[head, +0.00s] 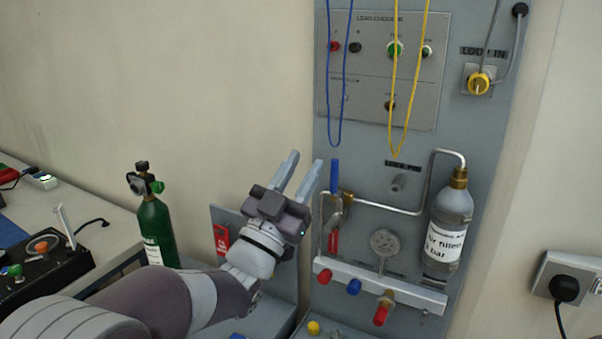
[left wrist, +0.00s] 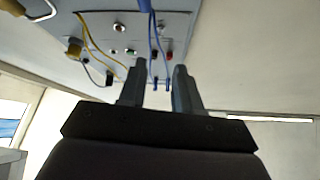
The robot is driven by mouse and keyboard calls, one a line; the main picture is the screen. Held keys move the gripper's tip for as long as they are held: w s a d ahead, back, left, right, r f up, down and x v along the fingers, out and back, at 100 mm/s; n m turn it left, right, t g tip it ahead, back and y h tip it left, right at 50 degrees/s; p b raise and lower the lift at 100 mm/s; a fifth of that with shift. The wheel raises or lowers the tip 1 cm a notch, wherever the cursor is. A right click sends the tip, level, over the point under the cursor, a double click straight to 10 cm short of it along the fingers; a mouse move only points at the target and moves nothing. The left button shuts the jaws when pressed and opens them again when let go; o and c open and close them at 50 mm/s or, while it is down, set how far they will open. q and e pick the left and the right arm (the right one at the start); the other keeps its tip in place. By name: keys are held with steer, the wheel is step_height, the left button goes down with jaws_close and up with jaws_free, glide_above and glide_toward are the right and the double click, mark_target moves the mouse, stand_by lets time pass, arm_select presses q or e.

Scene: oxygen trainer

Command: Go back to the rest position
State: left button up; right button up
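My left gripper (head: 300,178) is raised in front of the grey trainer panel (head: 382,180), its two fingers pointing up and apart with nothing between them. In the left wrist view the fingers (left wrist: 160,90) are also apart and empty, with the panel (left wrist: 92,70) beyond them at the top left. A blue cord (head: 334,120) and a yellow cord (head: 402,130) hang down the panel above and to the right of the fingers. My right gripper does not show in either view.
A grey bottle (head: 449,228) and a valve manifold (head: 380,286) are mounted on the panel to the right. A green cylinder (head: 155,225) stands left of my arm. A black control box (head: 45,262) sits on the bench (head: 85,205) at the left.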

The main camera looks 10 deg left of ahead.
arm_select(q)
steer(key=s+a+f+n+g+y+p, duration=0.1)
steer(key=a+f+n+g+y, duration=0.35)
steer(key=f, duration=0.65)
steer(key=a+f+n+g+y+p, duration=0.1)
steer(key=f+g+y+p, duration=0.1)
steer(key=f+g+y, duration=0.65)
steer(key=s+a+f+n+g+h+p, duration=0.1)
steer(key=s+f+g+p, duration=0.2)
steer(key=s, duration=0.6)
steer(key=s+a+f+n+g+h+p, duration=0.1)
steer(key=s+f+g+p, duration=0.2)
steer(key=s, duration=0.7)
steer(key=shift+s+a+f+g+h, duration=0.35)
steer(key=shift+f+g, duration=0.2)
steer(key=shift+g, duration=0.65)
